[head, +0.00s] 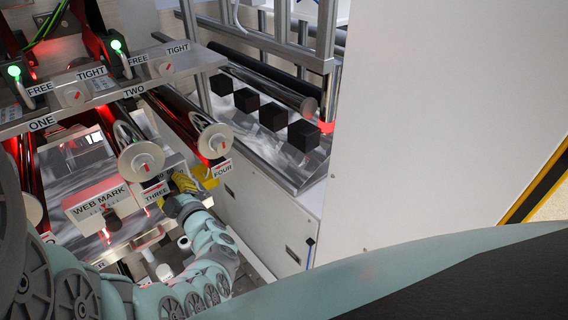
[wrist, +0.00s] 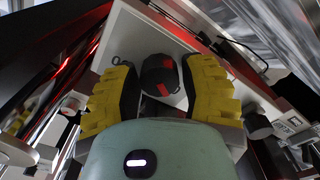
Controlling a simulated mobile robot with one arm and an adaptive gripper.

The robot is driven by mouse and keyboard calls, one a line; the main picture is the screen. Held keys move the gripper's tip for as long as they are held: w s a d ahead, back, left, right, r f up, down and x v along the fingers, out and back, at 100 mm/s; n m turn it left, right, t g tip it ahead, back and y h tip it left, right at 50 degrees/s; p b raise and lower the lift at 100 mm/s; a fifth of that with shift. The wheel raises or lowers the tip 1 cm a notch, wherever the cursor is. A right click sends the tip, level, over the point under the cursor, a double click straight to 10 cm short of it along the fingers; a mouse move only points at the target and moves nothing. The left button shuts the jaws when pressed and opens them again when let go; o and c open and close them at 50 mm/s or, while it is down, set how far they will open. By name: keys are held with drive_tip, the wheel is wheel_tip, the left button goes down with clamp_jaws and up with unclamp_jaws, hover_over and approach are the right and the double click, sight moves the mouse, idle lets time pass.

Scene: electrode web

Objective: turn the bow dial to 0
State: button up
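In the wrist view a black dial (wrist: 160,75) with red marks sits on a pale panel (wrist: 140,30). A small mark like a 0 shows on the panel just left of it. I take this to be the bow dial; no bow label is legible. My gripper (wrist: 160,88) has its yellow, black-padded fingers apart, one on each side of the dial. Pale panel shows between the pads below the dial; I cannot tell whether a pad touches it. In the head view my gripper (head: 184,184) is beside the THREE label, and this dial is not visible there.
A WEB MARK box (head: 100,206) stands left of my gripper. Rollers with round end caps (head: 214,141) lie just above it, near the FOUR label (head: 222,168). Several black blocks (head: 273,116) sit on a metal shelf behind. A large white cabinet (head: 420,110) fills the right.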

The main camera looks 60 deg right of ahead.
clamp_jaws()
drive_tip(key=shift+s+d+f+b, duration=0.15)
drive_tip(key=shift+f+b, duration=0.2)
drive_tip(key=shift+b, duration=0.4)
drive_tip(key=shift+s+d+f+b, duration=0.1)
drive_tip(key=shift+d+b, duration=0.05)
drive_tip(key=shift+b, duration=0.7)
drive_tip(key=shift+n+b, duration=0.3)
drive_tip(key=shift+b, duration=0.45)
drive_tip(key=shift+r+b, duration=0.35)
drive_tip(key=shift+a, duration=0.2)
drive_tip(key=shift+o, duration=2.4)
unclamp_jaws()
drive_tip(key=shift+w+a+r, duration=0.1)
drive_tip(key=shift+w, duration=0.15)
drive_tip(key=shift+s, duration=0.1)
drive_tip(key=v, duration=1.2)
